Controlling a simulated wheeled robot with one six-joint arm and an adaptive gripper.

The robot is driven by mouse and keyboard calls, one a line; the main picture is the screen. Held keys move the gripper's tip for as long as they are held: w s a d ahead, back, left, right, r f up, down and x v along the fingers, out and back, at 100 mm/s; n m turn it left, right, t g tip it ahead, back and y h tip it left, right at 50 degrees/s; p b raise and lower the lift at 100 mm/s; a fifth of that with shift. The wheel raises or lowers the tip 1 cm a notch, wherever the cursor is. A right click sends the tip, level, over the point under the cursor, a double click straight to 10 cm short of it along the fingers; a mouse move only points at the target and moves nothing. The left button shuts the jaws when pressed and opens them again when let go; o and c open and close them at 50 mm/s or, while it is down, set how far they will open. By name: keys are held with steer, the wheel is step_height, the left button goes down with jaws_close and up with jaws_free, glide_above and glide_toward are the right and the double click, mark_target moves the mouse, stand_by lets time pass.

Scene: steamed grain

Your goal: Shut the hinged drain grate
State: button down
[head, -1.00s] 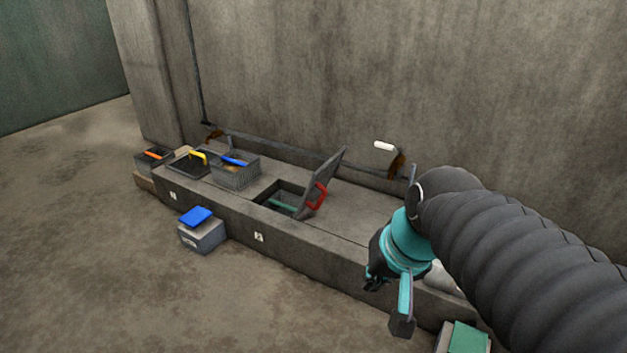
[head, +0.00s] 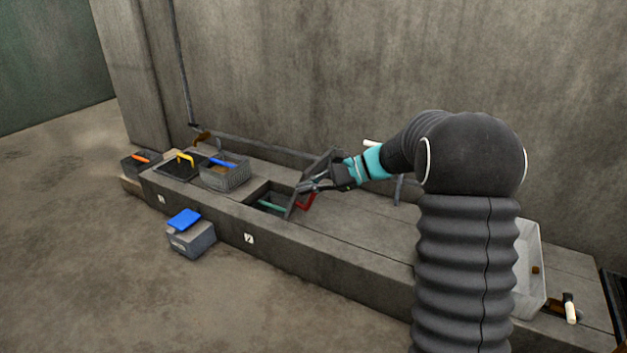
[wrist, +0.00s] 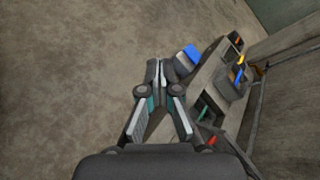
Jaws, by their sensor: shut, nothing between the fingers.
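The hinged drain grate (head: 322,162) is a grey panel. It stands raised and tilted at the right side of a square opening (head: 262,194) in the concrete ledge. Its red handle (head: 306,202) is partly hidden, and it also shows in the wrist view (wrist: 212,140). A green bar (head: 272,204) lies inside the opening. My gripper (head: 303,188) is shut and empty. In the head view it overlaps the raised grate; I cannot tell whether they touch. In the wrist view the closed fingertips (wrist: 157,70) point past the ledge's front side.
Left of the opening stand a wire basket with a blue handle (head: 224,173), a dark tray with a yellow handle (head: 180,167) and an orange-handled box (head: 140,160). A grey box with a blue top (head: 188,236) sits on the floor. A white basin (head: 528,262) is at right.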

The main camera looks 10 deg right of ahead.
steer(key=w+d+f+m+t+y, duration=0.4)
steer(key=w+d+f+m, duration=0.2)
steer(key=w+f, duration=0.5)
steer(key=m+t+y, duration=0.1)
steer(key=m+t, duration=0.5)
steer(key=t, duration=0.1)
glide_toward(307, 174)
steer(key=x, duration=0.2)
steer(key=b+x, duration=0.1)
steer(key=x, duration=0.2)
steer(key=shift+w+a+f+b, duration=0.25)
steer(key=shift+w+b, duration=0.05)
steer(key=shift+w, duration=0.15)
steer(key=shift+w+a+r, duration=0.25)
steer(key=shift+w+a, duration=0.15)
steer(key=shift+a, duration=0.1)
steer(key=shift+r, duration=0.1)
